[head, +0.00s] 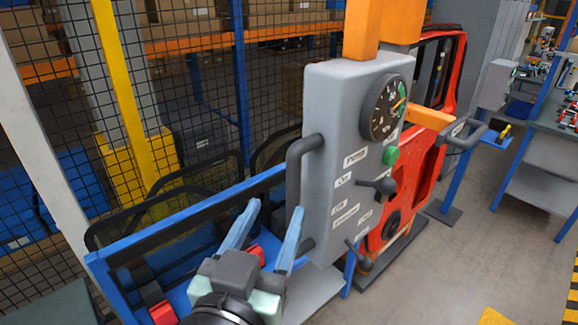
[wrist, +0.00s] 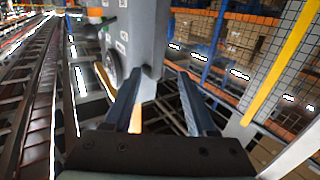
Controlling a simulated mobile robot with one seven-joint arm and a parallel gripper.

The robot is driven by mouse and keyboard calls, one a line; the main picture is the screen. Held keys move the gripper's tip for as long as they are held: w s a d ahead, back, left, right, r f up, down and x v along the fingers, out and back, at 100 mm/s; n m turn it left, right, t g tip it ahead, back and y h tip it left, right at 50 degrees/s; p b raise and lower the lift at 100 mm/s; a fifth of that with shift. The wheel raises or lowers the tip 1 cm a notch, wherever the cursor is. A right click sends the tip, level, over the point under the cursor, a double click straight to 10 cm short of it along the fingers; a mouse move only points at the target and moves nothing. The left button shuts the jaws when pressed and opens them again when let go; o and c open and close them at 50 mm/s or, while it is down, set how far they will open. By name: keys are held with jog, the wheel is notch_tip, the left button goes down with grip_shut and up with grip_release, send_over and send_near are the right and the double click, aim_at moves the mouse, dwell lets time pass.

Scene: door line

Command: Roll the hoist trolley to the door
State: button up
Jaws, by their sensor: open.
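The hoist trolley's grey control box (head: 335,110) hangs from an orange column, with a round gauge (head: 387,108), a green button and black levers on its face. In the wrist view my gripper (wrist: 160,72) shows nothing gripped, with the grey box (wrist: 145,40) just ahead. I cannot tell whether a finger touches the handle.
A blue rack (head: 105,262) with dark window frames and red blocks is at the left, close to my gripper. A mesh fence (head: 200,70) with a yellow post runs behind. A workbench (head: 540,140) stands at the right. The grey floor (head: 460,240) at right front is clear.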

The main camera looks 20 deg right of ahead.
aim_at(294, 178)
jog(key=p+x, duration=0.3)
jog(key=x, duration=0.5)
jog(key=shift+d+r, duration=0.2)
jog(key=shift+d, duration=0.15)
jog(key=shift+w+d+f+p, duration=0.15)
jog(key=shift+w+d+p, duration=0.2)
jog(key=shift+w, duration=0.25)
grip_shut()
dwell(0.4)
